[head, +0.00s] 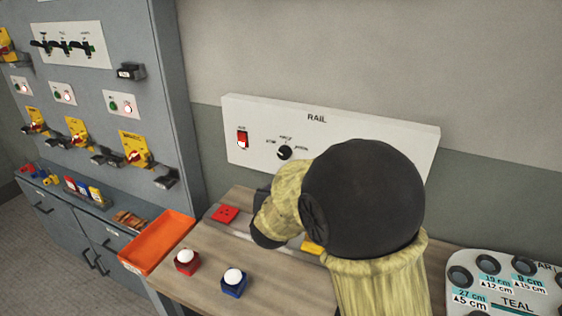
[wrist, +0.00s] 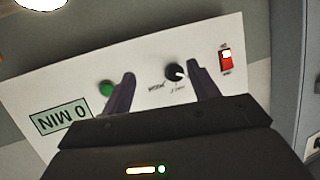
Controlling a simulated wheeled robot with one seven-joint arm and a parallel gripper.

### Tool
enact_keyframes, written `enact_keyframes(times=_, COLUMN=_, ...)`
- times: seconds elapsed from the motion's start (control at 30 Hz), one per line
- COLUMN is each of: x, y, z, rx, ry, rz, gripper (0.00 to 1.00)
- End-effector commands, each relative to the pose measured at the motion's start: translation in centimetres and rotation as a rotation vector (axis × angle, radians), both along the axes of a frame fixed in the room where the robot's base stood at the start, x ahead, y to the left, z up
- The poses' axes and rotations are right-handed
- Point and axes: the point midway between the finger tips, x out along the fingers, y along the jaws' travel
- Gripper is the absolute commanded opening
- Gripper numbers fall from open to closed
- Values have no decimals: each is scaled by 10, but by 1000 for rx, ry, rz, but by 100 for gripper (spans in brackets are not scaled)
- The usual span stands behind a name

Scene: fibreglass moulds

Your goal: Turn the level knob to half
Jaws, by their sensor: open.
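The level knob is a small black round knob (head: 285,152) on the white RAIL panel (head: 350,135), with small labels at its left, top and right. In the wrist view, upside down, the knob (wrist: 175,72) shows between the fingers, nearer the right one. Its pale mark is too small to read surely against the labels. My gripper (wrist: 160,70) is open and empty, its two dark fingers pointing at the panel. They look apart from the knob; the exact gap cannot be told. In the head view my arm hides the gripper and the panel's lower right.
Left of the knob is a lit red rocker switch (head: 242,139). Below are a wooden bench (head: 200,275), an orange tray (head: 158,242) and red and blue pushbutton boxes.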

Motion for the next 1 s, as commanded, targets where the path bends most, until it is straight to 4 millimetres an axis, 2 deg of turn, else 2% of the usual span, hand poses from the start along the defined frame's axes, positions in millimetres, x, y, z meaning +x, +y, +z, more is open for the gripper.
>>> enact_keyframes(times=0.03, x=2, y=19, z=0, rx=-16, ry=-58, rz=-25, gripper=60)
enact_keyframes(times=0.1, x=1, y=37, z=7, rx=-42, ry=-142, rz=-84, gripper=60)
enact_keyframes(times=0.2, x=-8, y=57, z=14, rx=-82, ry=-238, rz=-169, gripper=60)
enact_keyframes(times=0.3, x=-19, y=69, z=19, rx=-115, ry=-300, rz=-238, gripper=60)
enact_keyframes(times=0.43, x=-27, y=74, z=22, rx=-135, ry=-332, rz=-281, gripper=60)
enact_keyframes(times=0.73, x=-27, y=73, z=23, rx=-136, ry=-333, rz=-285, gripper=60)
enact_keyframes(times=0.87, x=-23, y=71, z=23, rx=-136, ry=-333, rz=-286, gripper=60)
enact_keyframes(times=1.0, x=-9, y=65, z=23, rx=-137, ry=-332, rz=-288, gripper=60)
